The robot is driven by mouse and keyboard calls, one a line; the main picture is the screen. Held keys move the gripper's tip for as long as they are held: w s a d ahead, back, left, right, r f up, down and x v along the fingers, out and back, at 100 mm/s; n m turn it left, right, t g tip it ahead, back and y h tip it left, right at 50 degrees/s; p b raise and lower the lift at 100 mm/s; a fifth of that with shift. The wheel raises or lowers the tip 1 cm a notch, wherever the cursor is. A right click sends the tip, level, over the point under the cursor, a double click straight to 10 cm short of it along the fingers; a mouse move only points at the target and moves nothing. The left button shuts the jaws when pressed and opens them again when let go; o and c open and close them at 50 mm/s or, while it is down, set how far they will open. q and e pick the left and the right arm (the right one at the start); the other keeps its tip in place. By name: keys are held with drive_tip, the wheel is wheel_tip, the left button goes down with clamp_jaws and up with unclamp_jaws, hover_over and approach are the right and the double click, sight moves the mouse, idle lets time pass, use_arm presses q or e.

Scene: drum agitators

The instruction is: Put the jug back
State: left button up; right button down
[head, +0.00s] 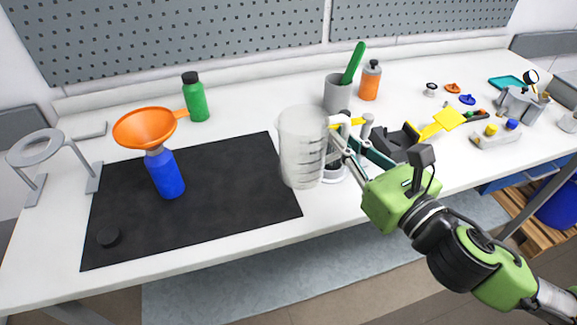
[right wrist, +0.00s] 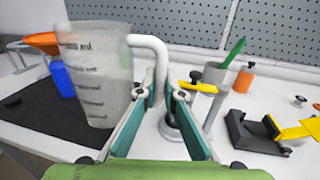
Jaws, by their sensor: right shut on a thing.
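The jug (head: 302,150) is clear, with dark graduation marks and a white handle. It stands upright at the right edge of the black mat (head: 200,225); I cannot tell whether its base touches the surface. My right gripper (head: 345,138) comes in from the right and is shut on the handle. In the right wrist view the jug (right wrist: 95,80) is left of the fingers, and its handle (right wrist: 150,42) runs down between them (right wrist: 160,88). A pale round base with an upright post (head: 366,127) and a yellow clamp (right wrist: 198,86) is just behind and right of the jug. My left gripper is not in view.
A blue bottle (head: 166,176) with an orange funnel (head: 146,126) and a black cap (head: 108,237) are on the mat. A green bottle (head: 195,101), a grey cup (head: 338,95) and an orange bottle (head: 370,82) stand behind. A black and yellow device (head: 402,138) is to the right.

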drive_tip(key=w+a+f, duration=0.2)
drive_tip(key=w+f, duration=0.1)
drive_tip(key=w+a+f, duration=0.5)
drive_tip(key=w+f, duration=0.1)
drive_tip(key=shift+w+a, duration=0.1)
drive_tip(key=shift+a, duration=0.3)
wheel_tip(320, 180, down, 3)
drive_tip(key=shift+f, duration=0.1)
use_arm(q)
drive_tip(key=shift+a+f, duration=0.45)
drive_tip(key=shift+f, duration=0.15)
use_arm(e)
drive_tip(key=c, duration=2.2)
unclamp_jaws()
drive_tip(key=shift+f, duration=0.1)
drive_tip(key=shift+o, duration=0.2)
